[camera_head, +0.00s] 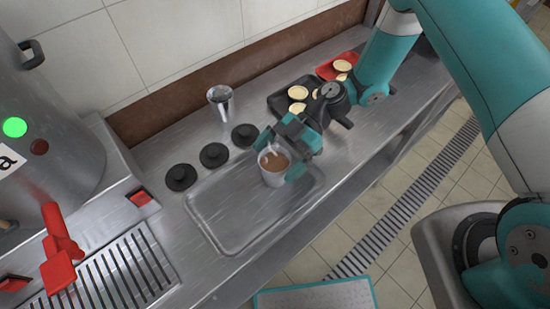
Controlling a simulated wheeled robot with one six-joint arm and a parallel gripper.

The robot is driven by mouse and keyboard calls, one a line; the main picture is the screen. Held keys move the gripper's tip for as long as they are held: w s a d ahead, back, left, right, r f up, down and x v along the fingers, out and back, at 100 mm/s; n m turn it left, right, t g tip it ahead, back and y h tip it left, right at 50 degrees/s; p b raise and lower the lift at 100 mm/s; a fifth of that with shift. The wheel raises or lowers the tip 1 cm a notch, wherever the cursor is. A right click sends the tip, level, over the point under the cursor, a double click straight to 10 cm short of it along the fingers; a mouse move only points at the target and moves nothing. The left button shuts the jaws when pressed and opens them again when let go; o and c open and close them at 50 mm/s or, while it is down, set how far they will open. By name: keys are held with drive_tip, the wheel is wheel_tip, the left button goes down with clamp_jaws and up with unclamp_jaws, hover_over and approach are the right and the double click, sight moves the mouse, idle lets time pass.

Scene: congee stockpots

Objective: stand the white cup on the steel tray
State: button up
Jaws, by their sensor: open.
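The white cup (272,179) stands upright on the right part of the steel tray (224,243), with brown contents showing inside its rim. The steel tray is a shallow rectangular one with a raised rim, lying on the metal counter. My gripper (281,158) is at the cup, with its teal-tipped fingers on either side of the cup's upper part. The jaws are open around the cup. Whether a finger touches the cup cannot be told. The gripper hides part of the cup's far side and the tray's far right corner.
Several black round lids or discs (214,155) line the counter behind the tray. A metal cup (220,101) stands behind them. A black tray (281,103) and a red tray (329,70) hold pale round pieces. A red-handled machine and drain grate (119,272) are at left. The tray's left part is clear.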

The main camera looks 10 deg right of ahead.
drive_tip(key=b+v, duration=0.4)
drive_tip(key=v, duration=0.6)
drive_tip(key=s+a+r+m+t+h, duration=0.1)
drive_tip(key=s+r+m+t+h, duration=0.3)
drive_tip(key=r+m, duration=0.6)
drive_tip(key=s+d+r+m+t+h, duration=0.3)
drive_tip(key=s+r+m, duration=0.4)
drive_tip(key=s, duration=0.5)
drive_tip(key=shift+d+r+m, duration=0.35)
drive_tip(key=shift+r+m, duration=0.05)
drive_tip(key=shift+r, duration=0.3)
drive_tip(key=shift+s, duration=0.15)
